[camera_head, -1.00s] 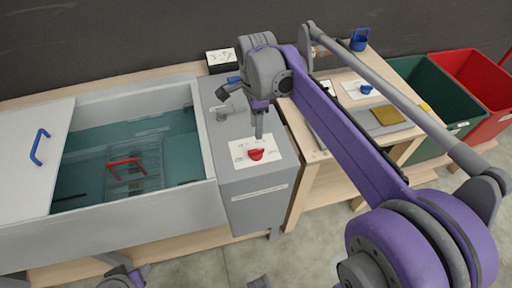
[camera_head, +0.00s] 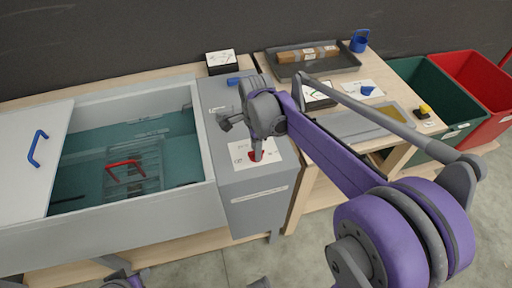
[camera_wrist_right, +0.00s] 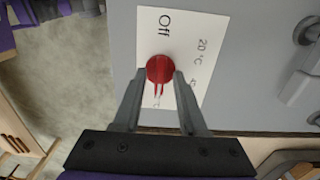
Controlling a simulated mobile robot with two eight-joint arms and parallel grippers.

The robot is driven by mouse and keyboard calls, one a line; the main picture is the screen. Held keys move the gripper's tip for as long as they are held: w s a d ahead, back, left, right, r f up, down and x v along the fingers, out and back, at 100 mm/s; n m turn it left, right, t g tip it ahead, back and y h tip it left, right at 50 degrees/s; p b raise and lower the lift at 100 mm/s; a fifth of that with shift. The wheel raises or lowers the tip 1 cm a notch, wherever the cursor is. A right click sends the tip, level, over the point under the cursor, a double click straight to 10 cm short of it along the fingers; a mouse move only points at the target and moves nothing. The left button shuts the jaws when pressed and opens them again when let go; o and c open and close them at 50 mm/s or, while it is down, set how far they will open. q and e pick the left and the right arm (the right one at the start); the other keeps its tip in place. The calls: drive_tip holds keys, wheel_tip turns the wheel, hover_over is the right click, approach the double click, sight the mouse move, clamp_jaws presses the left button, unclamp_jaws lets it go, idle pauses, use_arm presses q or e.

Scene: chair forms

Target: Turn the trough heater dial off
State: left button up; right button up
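The red dial (camera_head: 256,156) sits on a white label card on top of the grey heater box (camera_head: 257,190), at the right end of the trough. My right gripper (camera_head: 257,158) points down over the dial and partly hides it in the head view. In the right wrist view the dial (camera_wrist_right: 160,69) lies between the two fingertips of this gripper (camera_wrist_right: 159,73), which stand apart at either side of it. Whether they touch it I cannot tell. The dial's red handle points toward the gripper's palm, away from the word "Off" (camera_wrist_right: 165,24). My left gripper is not clearly visible.
A workbench with a tray (camera_head: 318,66) stands to the right. Green (camera_head: 430,85) and red (camera_head: 475,82) bins stand beyond it.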

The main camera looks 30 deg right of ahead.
clamp_jaws()
